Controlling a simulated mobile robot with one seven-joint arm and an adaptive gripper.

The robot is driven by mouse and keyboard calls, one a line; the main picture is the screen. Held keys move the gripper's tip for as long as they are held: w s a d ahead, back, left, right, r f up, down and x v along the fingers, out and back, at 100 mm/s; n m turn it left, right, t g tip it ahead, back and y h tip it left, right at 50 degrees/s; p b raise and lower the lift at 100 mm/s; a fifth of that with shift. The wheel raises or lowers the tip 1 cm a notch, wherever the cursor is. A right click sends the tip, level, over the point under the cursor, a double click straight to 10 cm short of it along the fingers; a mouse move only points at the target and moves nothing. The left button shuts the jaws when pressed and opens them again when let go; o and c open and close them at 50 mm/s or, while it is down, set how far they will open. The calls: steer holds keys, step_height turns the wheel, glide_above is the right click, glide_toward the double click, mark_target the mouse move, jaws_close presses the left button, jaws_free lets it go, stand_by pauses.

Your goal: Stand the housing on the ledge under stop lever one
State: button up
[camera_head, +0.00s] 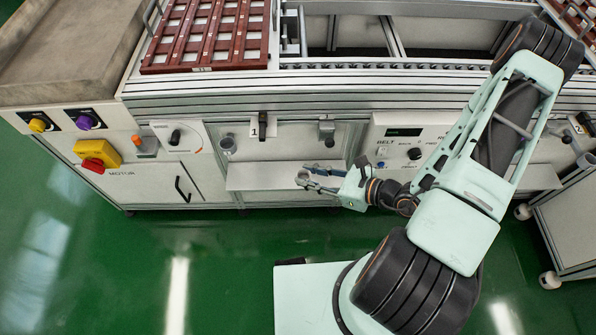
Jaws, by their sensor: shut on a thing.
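The housing looks like a small grey round, open-topped piece (302,177) at the tips of my gripper (313,179). My gripper reaches in from the right and is shut on the housing, over the right part of the ledge. The ledge (258,178) is a light grey shelf on the front of the machine. I cannot tell whether the housing touches it. Stop lever one (263,124) is a dark lever beside the label "1", above the ledge and left of my gripper. The fingers partly hide the housing.
A grey cup-like fitting (228,144) sits above the ledge's left end. A grey bracket (326,130) is on the panel above my gripper. The control panel (407,134) is to the right. A brown tray (207,38) lies on the conveyor. The ledge's left part is bare.

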steer(key=w+f, duration=0.2)
steer(key=w+a+f+b, duration=0.1)
steer(key=w+f, duration=0.1)
steer(key=w, duration=0.1)
steer(key=w+f+b, duration=0.1)
steer(key=w+f, duration=0.1)
steer(key=shift+w+a+f, duration=0.2)
steer(key=shift+a+f, duration=0.15)
steer(key=shift+f, duration=0.05)
steer(key=shift+w+f+b, duration=0.15)
steer(key=shift+f+b, duration=0.15)
steer(key=shift+f, duration=0.6)
steer(key=shift+w+f+b, duration=0.1)
steer(key=shift+f+b, duration=0.2)
steer(key=shift+f, duration=0.55)
steer(key=shift+f, duration=0.1)
steer(key=o, duration=0.4)
steer(key=shift+f, duration=0.15)
steer(key=o, duration=0.5)
steer(key=shift+c, duration=0.2)
steer(key=shift+r, duration=0.25)
steer(key=p+v, duration=0.2)
steer(key=v, duration=1)
